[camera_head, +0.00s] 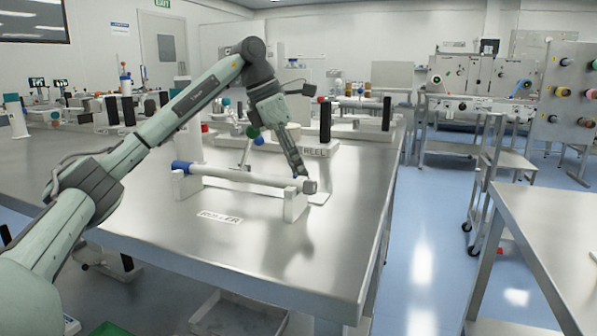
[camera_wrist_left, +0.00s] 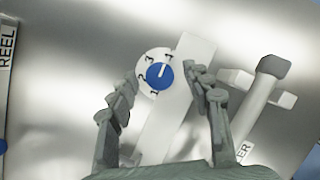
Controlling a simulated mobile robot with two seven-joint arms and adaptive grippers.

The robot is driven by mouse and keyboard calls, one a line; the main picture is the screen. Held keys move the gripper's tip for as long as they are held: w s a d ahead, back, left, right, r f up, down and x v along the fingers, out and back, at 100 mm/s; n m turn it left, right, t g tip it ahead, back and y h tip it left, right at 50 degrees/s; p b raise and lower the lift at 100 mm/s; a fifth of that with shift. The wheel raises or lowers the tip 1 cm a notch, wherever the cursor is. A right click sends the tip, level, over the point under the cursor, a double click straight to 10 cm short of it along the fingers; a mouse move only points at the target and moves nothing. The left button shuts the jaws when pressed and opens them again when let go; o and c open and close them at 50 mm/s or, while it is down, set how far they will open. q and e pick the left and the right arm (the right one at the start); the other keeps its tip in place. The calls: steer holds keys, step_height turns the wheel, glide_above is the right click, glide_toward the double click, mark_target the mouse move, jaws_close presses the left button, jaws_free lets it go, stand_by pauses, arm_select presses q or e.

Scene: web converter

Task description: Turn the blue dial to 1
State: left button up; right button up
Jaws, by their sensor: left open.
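The blue dial (camera_wrist_left: 159,76) shows in the left wrist view. It is round, with a white pointer line running up from its middle, and sits on a white disc with black numbers around it. The disc is on a long white plate (camera_wrist_left: 197,50). My left gripper (camera_wrist_left: 160,73) is open, its two fingers on either side of the dial in the picture; I cannot tell if they touch it. In the head view the left gripper (camera_head: 301,171) points down behind the roller's right end. My right gripper is not in view.
A white roller (camera_head: 240,176) with a blue left end and grey right end stands in front of the gripper. A REEL label (camera_head: 314,152) and black upright (camera_head: 325,120) are close behind. The metal table (camera_head: 345,215) is clear at front right.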

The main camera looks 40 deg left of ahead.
arm_select(q)
steer(key=shift+w+f, duration=0.1)
steer(key=shift+f, duration=0.15)
jaws_close()
